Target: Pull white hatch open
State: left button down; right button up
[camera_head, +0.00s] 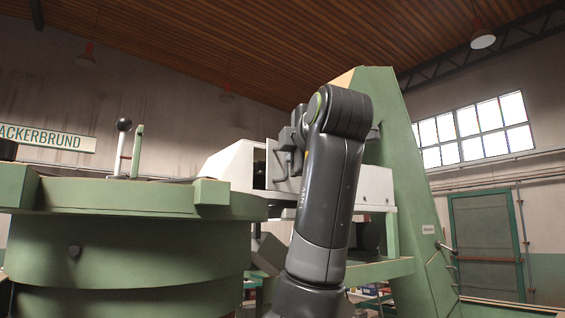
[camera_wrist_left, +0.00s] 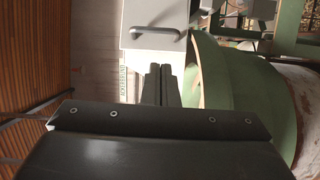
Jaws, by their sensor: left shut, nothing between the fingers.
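The white hatch (camera_wrist_left: 150,14) shows at the top of the left wrist view as a pale flat panel with a grey bar handle (camera_wrist_left: 155,32). My left gripper (camera_wrist_left: 160,72) is shut and empty, its fingertips just below the handle in that picture and apart from it. In the head view the white housing (camera_head: 232,165) stands behind my left arm, with a dark gap in its front. My left gripper is in front of that side of the housing, and my arm partly hides it and the hatch. My right gripper is not in view.
A big round green hopper (camera_head: 130,235) fills the lower left of the head view, with a black-knobbed lever (camera_head: 121,150) on top. A sloping green frame (camera_head: 395,150) rises just right of my arm. A green door (camera_head: 487,243) is far right.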

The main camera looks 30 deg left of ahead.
pick_arm(q)
jog(key=p, duration=0.5)
send_near(275, 169)
jog(key=x, duration=0.3)
jog(key=shift+w+a, duration=0.4)
jog(key=shift+a, duration=0.15)
jog(key=shift+w+a+p, duration=0.1)
jog(key=shift+w+p, duration=0.15)
jog(key=shift+p, duration=0.05)
